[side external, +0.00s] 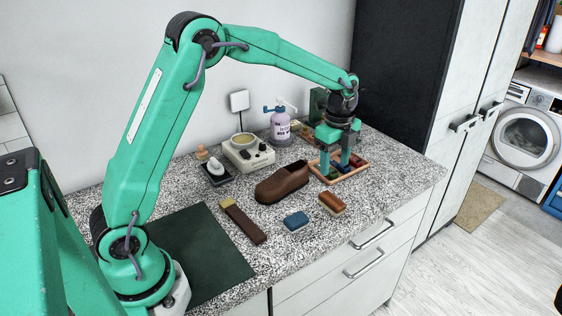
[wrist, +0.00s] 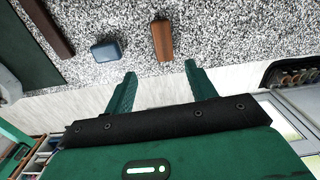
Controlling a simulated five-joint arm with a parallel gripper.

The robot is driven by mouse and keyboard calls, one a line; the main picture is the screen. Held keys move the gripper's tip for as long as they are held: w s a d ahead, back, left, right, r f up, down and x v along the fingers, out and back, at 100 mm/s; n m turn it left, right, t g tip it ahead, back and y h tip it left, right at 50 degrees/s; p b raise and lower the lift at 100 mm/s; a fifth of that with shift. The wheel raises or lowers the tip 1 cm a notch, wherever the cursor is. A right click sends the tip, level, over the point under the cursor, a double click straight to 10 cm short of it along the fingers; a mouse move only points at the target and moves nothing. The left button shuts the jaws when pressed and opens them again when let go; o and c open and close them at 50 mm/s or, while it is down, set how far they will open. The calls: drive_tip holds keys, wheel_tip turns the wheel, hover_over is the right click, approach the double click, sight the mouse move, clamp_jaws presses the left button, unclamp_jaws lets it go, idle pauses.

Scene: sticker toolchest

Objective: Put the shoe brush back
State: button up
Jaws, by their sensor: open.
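A small reddish-brown block (side external: 333,203), which looks like the shoe brush, lies on the speckled counter near its front edge. It also shows in the wrist view (wrist: 162,40), beyond my fingertips and apart from them. My gripper (side external: 335,166) points down with its two green fingers apart. In the side view the fingers overlap the wooden divided tray (side external: 325,179); their exact height over it is hard to tell. In the wrist view nothing is between the fingers (wrist: 160,75). Dark items sit in the tray, partly hidden by the fingers.
A brown shoe (side external: 282,184) lies left of the tray. A blue block (side external: 296,221) and a long brown brush-like tool (side external: 243,220) lie in front. A white device (side external: 248,155) and a pump bottle (side external: 281,125) stand behind. A dark mat (side external: 205,250) is at left.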

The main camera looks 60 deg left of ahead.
drive_tip(key=s+r+n+t, duration=0.2)
drive_tip(key=s+r+n, duration=0.4)
drive_tip(key=s, duration=0.4)
drive_tip(key=s+r+n+t, duration=0.2)
drive_tip(key=s+r+n, duration=0.45)
drive_tip(key=s, duration=0.35)
drive_tip(key=s+f+n+t, duration=0.1)
drive_tip(key=s+n, duration=0.4)
drive_tip(key=s, duration=0.3)
drive_tip(key=shift+d+f, duration=0.25)
drive_tip(key=shift+f, duration=0.05)
